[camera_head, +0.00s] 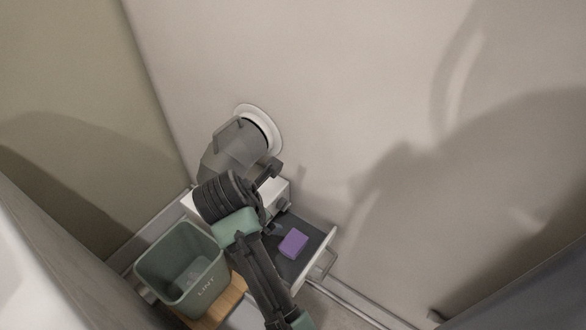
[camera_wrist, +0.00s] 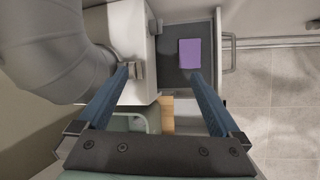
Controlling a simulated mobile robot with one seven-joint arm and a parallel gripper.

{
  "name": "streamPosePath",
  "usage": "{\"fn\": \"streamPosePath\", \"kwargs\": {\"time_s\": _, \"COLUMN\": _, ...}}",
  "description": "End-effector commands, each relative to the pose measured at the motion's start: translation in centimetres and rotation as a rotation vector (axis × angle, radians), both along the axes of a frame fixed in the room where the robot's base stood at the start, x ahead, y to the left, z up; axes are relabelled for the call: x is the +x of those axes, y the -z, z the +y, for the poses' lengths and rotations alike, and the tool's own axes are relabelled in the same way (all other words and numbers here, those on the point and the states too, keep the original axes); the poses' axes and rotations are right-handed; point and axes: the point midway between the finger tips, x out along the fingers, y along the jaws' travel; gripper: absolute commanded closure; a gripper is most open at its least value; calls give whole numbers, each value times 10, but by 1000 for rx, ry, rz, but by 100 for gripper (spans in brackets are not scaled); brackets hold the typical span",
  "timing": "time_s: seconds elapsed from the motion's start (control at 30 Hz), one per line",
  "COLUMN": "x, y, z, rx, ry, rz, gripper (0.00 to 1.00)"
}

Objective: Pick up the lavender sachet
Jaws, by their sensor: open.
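The lavender sachet (camera_head: 293,243) is a small purple block lying in an open drawer (camera_head: 316,249) with a dark floor. In the wrist view the sachet (camera_wrist: 190,53) lies flat on the drawer floor, ahead of the right fingertip. My gripper (camera_wrist: 163,73) is open, its two blue fingers wide apart with nothing between them held. The sachet is beyond the fingertips and toward the right finger. In the head view my arm covers part of the drawer's left side, and my fingertips are hard to make out.
A green lint bin (camera_head: 183,270) stands left of the drawer on a wooden surface (camera_head: 212,314). A grey duct (camera_head: 234,148) runs to the wall behind. The drawer has a handle (camera_wrist: 229,54) at its front. Tiled floor lies right of it.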

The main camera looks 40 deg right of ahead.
Motion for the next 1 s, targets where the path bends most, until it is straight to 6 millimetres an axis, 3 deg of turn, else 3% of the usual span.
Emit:
{"fn": "streamPosePath", "kwargs": {"time_s": 0.03, "x": -13, "y": 31, "z": -6, "rx": -11, "ry": -23, "rz": 77, "gripper": 0}}
{"fn": "streamPosePath", "kwargs": {"time_s": 0.1, "x": -27, "y": 50, "z": -11, "rx": -21, "ry": -59, "rz": 162, "gripper": 0}}
{"fn": "streamPosePath", "kwargs": {"time_s": 0.27, "x": -41, "y": 71, "z": -16, "rx": -26, "ry": -98, "rz": 251, "gripper": 0}}
{"fn": "streamPosePath", "kwargs": {"time_s": 0.6, "x": -34, "y": 125, "z": -37, "rx": -27, "ry": -100, "rz": 251, "gripper": 0}}
{"fn": "streamPosePath", "kwargs": {"time_s": 1.0, "x": -24, "y": 157, "z": -52, "rx": -27, "ry": -100, "rz": 248, "gripper": 0}}
